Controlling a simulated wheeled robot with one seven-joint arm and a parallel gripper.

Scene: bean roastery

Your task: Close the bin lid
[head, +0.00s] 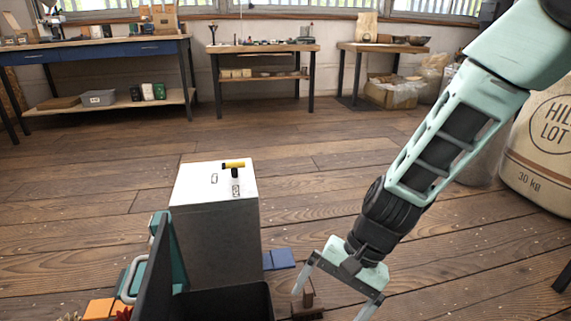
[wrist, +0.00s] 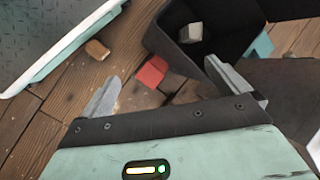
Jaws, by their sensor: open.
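The dark bin (head: 235,302) is at the bottom of the head view, partly cut off by the frame edge. Its dark lid (head: 160,262) stands raised, nearly upright, at the bin's left side. A pale loop handle (head: 133,278) shows beside the lid. In the wrist view the open dark bin (wrist: 225,60) is at the upper right, with a grey block (wrist: 190,32) inside. My gripper (head: 331,303) is to the right of the bin, pointing down, apart from the lid. Its fingers (wrist: 163,72) are spread and hold nothing.
A grey box with a white top (head: 217,200) stands just behind the bin, with a yellow-and-black tool (head: 234,167) on it. A red block (wrist: 152,72) and a wooden block (wrist: 97,50) lie on the floor near my gripper. Sacks (head: 540,150) stand right. The middle floor is clear.

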